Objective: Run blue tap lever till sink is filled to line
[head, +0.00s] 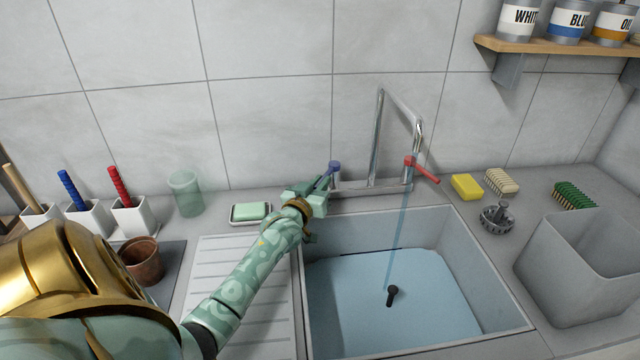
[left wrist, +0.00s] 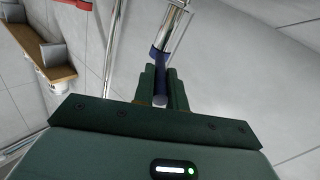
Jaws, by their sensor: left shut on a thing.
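The blue tap lever (head: 335,167) is at the left end of the chrome tap (head: 380,140). My left gripper (head: 322,186) is shut on this lever; the left wrist view shows the blue lever (left wrist: 160,92) between its fingers. The red lever (head: 424,171) is at the tap's right end. A thin stream of water (head: 402,220) falls from the spout into the sink (head: 478,262). Pale blue water (head: 400,325) covers the sink floor, with a black plug-like piece (head: 392,295) in it. My right gripper is not in view.
A green soap in a dish (head: 250,211) and a glass (head: 186,193) stand left of the tap. A grey bin (head: 575,275) stands right of the sink. A shelf (head: 550,50) holds cans above.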

